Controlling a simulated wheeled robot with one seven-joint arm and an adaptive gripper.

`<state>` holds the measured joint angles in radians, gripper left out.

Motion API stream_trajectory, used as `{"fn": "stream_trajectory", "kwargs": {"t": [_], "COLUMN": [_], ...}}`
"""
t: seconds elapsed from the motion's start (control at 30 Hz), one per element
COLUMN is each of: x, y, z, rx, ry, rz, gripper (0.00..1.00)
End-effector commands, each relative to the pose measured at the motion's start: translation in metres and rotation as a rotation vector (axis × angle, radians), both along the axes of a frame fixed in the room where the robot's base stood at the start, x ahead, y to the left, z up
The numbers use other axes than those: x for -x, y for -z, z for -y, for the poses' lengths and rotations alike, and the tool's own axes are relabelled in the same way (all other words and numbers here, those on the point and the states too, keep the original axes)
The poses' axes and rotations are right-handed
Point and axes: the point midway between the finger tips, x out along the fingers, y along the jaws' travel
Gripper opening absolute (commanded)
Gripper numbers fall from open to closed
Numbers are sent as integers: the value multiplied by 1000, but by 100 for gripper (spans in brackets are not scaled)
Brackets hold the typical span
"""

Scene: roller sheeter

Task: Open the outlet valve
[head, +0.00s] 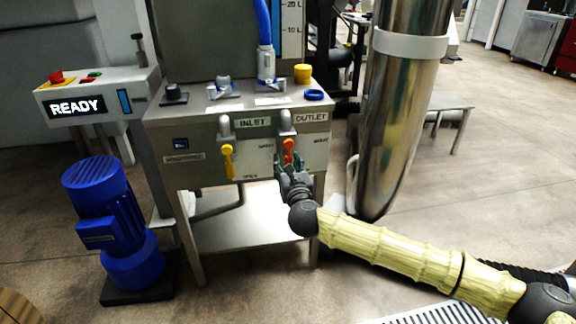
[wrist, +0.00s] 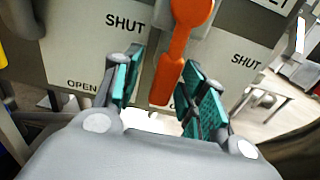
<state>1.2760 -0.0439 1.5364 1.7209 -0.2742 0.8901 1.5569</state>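The outlet valve has an orange handle (head: 289,149) under the OUTLET label (head: 311,117) on the front panel of the steel cabinet. In the wrist view the orange handle (wrist: 178,50) hangs downward, its lower end between my gripper's fingers. My gripper (head: 284,162) is at the handle; in the wrist view its green-padded fingers (wrist: 160,95) are spread on both sides of the handle, with gaps visible. The SHUT mark (wrist: 245,62) shows right of the handle. The lettering behind the handle's lower end is mostly hidden.
The inlet valve's yellow handle (head: 227,160) hangs to the left under the INLET label (head: 252,122). A large steel column (head: 397,110) stands close on the right. A blue motor (head: 110,215) stands on the floor at left. A READY display (head: 77,107) is at upper left.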

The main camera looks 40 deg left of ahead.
Motion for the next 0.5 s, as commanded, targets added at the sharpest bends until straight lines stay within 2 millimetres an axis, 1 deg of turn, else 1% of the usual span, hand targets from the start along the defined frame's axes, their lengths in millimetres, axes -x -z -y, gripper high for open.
{"fn": "stream_trajectory", "kwargs": {"t": [0.17,0.27,0.37,0.5], "x": [-1,2,10,26], "y": [0,0,0,0], "z": [2,6,14,33], "rx": [0,1,0,-1], "ry": [2,2,1,0], "rz": [1,1,1,1], "gripper": [42,42,42,42]}}
